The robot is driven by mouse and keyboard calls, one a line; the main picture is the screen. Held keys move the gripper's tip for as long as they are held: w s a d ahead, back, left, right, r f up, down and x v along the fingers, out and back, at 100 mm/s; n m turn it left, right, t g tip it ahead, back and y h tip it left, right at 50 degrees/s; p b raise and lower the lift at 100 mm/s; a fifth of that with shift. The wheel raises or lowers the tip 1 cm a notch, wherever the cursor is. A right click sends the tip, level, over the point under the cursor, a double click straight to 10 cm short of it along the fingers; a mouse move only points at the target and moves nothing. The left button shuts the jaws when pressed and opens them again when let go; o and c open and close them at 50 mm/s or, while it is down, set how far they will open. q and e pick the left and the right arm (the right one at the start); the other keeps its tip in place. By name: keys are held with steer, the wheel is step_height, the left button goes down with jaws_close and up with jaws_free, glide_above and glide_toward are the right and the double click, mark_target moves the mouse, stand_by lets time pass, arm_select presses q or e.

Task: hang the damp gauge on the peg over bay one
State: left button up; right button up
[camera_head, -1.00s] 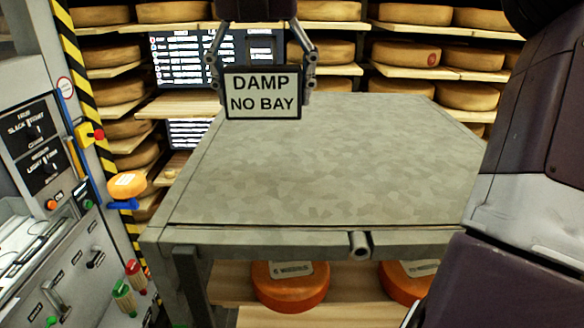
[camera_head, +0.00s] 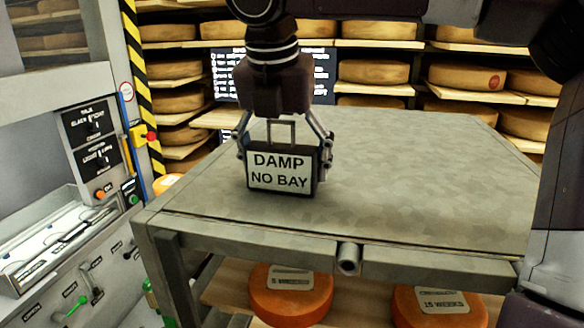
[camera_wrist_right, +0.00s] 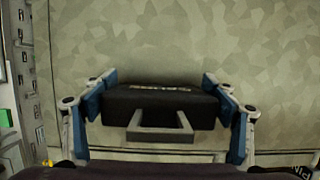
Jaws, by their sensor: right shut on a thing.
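The damp gauge (camera_head: 281,170) is a dark box with a pale face reading "DAMP NO BAY" and a square wire loop on top. My right gripper (camera_head: 286,155) is shut on the gauge, with one finger at each side. In the right wrist view the gauge (camera_wrist_right: 160,103) is seen from above between the two fingers, its loop toward the lower edge. The gauge is upright over the left part of the grey table; I cannot tell if it touches the top. I see no peg I can name for bay one. My left gripper is not in view.
The grey table (camera_head: 430,170) is otherwise bare. Orange cheese wheels (camera_head: 291,294) sit on a shelf below it. Shelves of cheese wheels (camera_head: 375,72) and a dark board (camera_head: 228,76) stand behind. A control panel (camera_head: 95,150) and striped post (camera_head: 147,90) stand at left.

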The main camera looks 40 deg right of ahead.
mark_target(270, 122)
steer(key=shift+w, duration=0.15)
steer(key=shift+w+a+f, duration=0.15)
steer(key=shift+a+f, duration=0.05)
steer(key=shift+a, duration=0.1)
steer(key=o, duration=1)
steer(key=shift+w+a+r, duration=0.1)
steer(key=shift+w+a, duration=0.05)
steer(key=shift+a, duration=0.25)
steer(key=shift+o, duration=1.4)
steer(key=shift+s+d, duration=0.2)
steer(key=shift+d, duration=0.15)
steer(key=shift+w+b, duration=0.1)
steer(key=shift+b, duration=0.2)
steer(key=v, duration=0.4)
steer(key=w+v, duration=0.1)
steer(key=v, duration=0.1)
steer(key=shift+s+r, duration=0.1)
steer(key=shift+r, duration=0.8)
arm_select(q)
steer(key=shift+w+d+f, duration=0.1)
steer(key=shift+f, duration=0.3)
arm_select(e)
steer(key=shift+s+r, duration=0.1)
steer(key=shift+s, duration=0.05)
